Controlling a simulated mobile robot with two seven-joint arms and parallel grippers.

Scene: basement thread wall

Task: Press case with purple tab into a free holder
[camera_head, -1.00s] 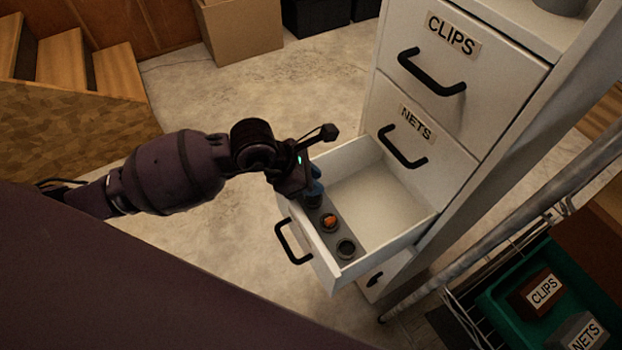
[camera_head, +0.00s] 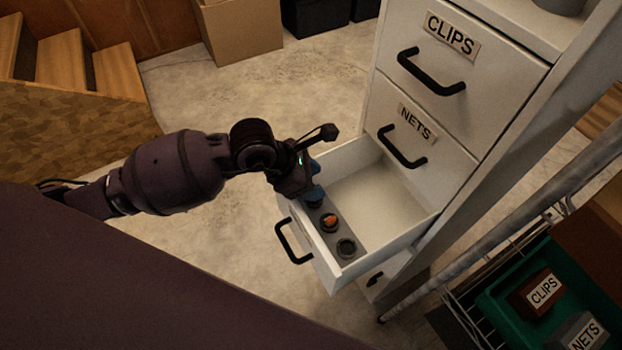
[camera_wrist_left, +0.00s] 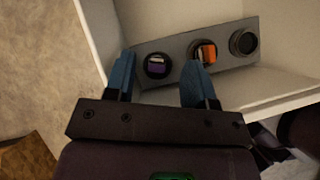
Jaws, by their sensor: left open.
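A grey strip (camera_head: 357,259) with three round holders lies along the front of the open drawer. In the left wrist view, the case with the purple tab (camera_wrist_left: 157,66) sits in the left holder. A case with an orange tab (camera_wrist_left: 208,53) sits in the middle holder; it also shows in the head view (camera_head: 331,220). The right holder (camera_wrist_left: 244,42) looks empty. My left gripper (camera_head: 317,189), with blue fingers, is open just above the purple-tab case, its fingers (camera_wrist_left: 159,78) apart on either side. In the head view the gripper hides that case. My right gripper is out of view.
The open drawer (camera_head: 385,246) is otherwise empty and belongs to a white cabinet. Shut drawers above are labelled CLIPS (camera_head: 431,85) and NETS (camera_head: 402,148). At the lower right, a green tray (camera_head: 492,300) holds labelled boxes beside a metal post.

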